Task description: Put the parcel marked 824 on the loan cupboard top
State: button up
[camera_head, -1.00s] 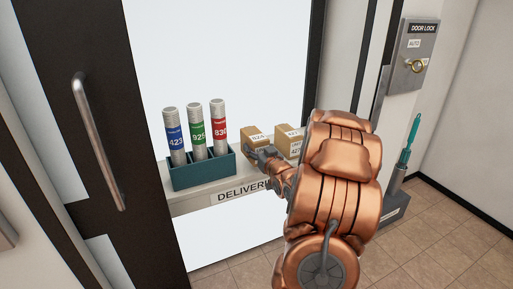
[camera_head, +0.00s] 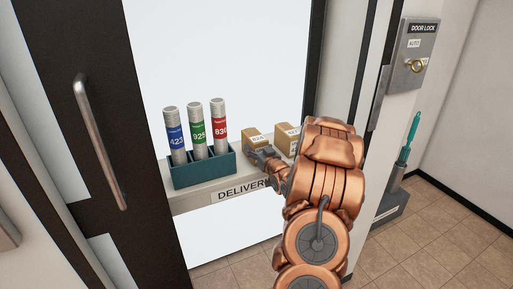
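The parcel marked 824 (camera_head: 256,137) is a small brown box with a white label on top. It sits on the white delivery shelf (camera_head: 190,199), right of the tubes. My gripper (camera_head: 258,153) is at the near face of this parcel, low and close to it. I cannot tell whether its fingers touch the box or how far apart they are. My copper arm comes in from the lower right. The loan cupboard is not recognisable in this view.
A second brown parcel (camera_head: 286,137) stands just right, partly behind my arm. A teal rack (camera_head: 205,172) holds tubes marked 423, 925 and 830 on the left. A dark door frame with a handle (camera_head: 99,140) stands at left. A door lock panel (camera_head: 414,62) is at right.

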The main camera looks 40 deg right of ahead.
dwell(0.3)
jog(key=o, duration=1.7)
jog(key=shift+f, duration=0.1)
jog(key=shift+s, duration=0.15)
jog(key=shift+b+v, duration=1.1)
jog(key=shift+v, duration=4.8)
jog(key=shift+a, duration=0.1)
